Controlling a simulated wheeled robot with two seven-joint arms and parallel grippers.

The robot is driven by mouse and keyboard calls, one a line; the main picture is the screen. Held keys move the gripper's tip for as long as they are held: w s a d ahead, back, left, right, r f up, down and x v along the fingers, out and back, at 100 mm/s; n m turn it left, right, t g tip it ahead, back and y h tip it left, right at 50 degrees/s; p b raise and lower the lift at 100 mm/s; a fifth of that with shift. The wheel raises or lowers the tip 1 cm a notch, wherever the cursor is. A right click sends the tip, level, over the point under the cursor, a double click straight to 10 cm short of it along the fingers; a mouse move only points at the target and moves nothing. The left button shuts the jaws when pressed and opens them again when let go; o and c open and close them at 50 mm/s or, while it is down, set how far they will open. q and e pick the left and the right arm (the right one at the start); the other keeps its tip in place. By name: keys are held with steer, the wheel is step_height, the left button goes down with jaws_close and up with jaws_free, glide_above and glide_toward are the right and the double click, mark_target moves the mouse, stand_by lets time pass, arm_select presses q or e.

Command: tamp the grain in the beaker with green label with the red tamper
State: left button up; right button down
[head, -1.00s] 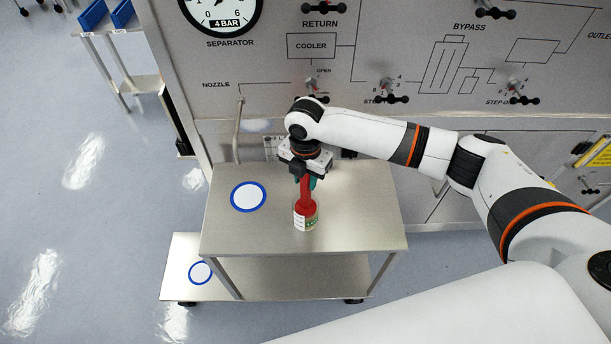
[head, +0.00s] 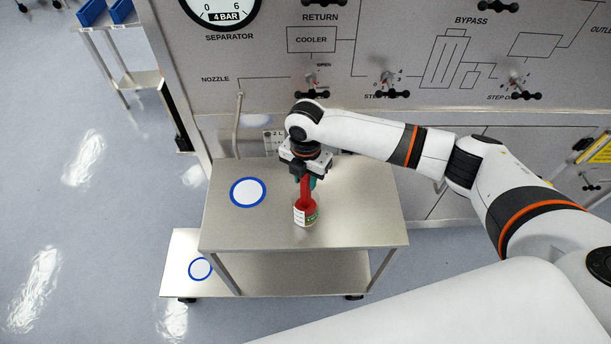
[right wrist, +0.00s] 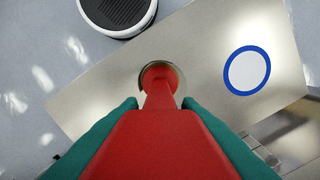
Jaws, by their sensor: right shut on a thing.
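The red tamper (head: 304,188) is upright in my right gripper (head: 306,176), which is shut on its handle. The tamper's lower end is inside the mouth of the beaker with the green label (head: 308,219), which stands on the steel cart top. In the right wrist view, the tamper (right wrist: 160,140) runs between two green fingertips (right wrist: 160,106) down to its round foot within the beaker's rim (right wrist: 179,75). The grain is hidden by the foot and the label, so I cannot tell whether the foot touches it. My left gripper is not in view.
The cart top (head: 350,215) carries a blue-ringed white circle (head: 248,192) left of the beaker. A lower shelf has a similar ring (head: 200,269). A panel with valves and a gauge (head: 222,8) stands behind. The cart top's right side is clear.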

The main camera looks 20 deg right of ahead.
steer(key=shift+r+p, duration=0.7)
steer(key=shift+r, duration=0.4)
step_height(320, 180, up, 3)
steer(key=p, duration=0.3)
steer(key=shift+r, duration=2.4)
steer(key=shift+f, duration=0.1)
